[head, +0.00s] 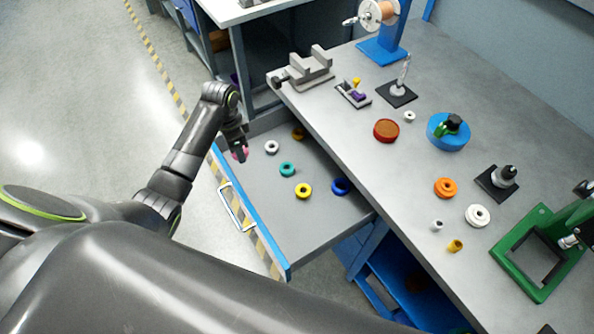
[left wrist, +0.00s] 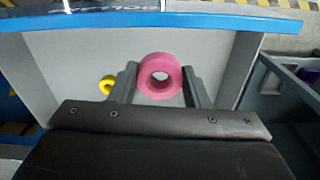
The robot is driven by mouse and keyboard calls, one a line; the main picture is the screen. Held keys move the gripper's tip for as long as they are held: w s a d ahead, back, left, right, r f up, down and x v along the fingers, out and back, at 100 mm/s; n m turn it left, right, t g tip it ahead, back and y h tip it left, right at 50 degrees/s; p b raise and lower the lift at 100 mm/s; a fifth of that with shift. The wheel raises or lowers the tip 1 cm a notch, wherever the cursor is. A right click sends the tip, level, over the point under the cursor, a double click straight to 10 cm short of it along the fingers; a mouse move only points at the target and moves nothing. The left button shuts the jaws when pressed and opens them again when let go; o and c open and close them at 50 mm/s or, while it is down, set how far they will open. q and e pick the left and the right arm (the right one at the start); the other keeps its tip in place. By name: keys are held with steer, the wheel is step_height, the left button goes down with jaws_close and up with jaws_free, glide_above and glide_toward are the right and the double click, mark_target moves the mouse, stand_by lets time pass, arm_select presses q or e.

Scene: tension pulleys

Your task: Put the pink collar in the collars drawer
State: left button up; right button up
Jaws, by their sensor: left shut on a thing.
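The pink collar (left wrist: 160,76) is a thick ring held between the two fingers of my left gripper (left wrist: 160,92) in the left wrist view. The drawer holds a white ring (head: 271,147), a teal ring (head: 287,169), a yellow ring (head: 303,190), a blue ring (head: 341,186) and a brown-yellow ring (head: 299,133). I cannot read a label on the drawer. My right gripper is not in view.
The grey bench (head: 420,150) right of the drawer carries a grey vise (head: 308,70), a red disc (head: 386,130), a blue pulley (head: 448,138), an orange ring (head: 445,187) and a green frame (head: 530,250). The drawer floor between the rings has free room.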

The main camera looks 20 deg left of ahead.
arm_select(q)
steer(key=s+d+f+n+p, duration=0.2)
steer(key=d+f+n+p, duration=0.2)
steer(key=d+n, duration=0.5)
steer(key=n+p, duration=0.3)
steer(key=n, duration=0.2)
glide_above(303, 216)
steer(key=f, duration=0.2)
step_height(303, 216, down, 10)
steer(key=b, duration=1.1)
steer(key=shift+r, duration=0.1)
steer(key=o, duration=1.1)
steer(key=shift+c, duration=0.2)
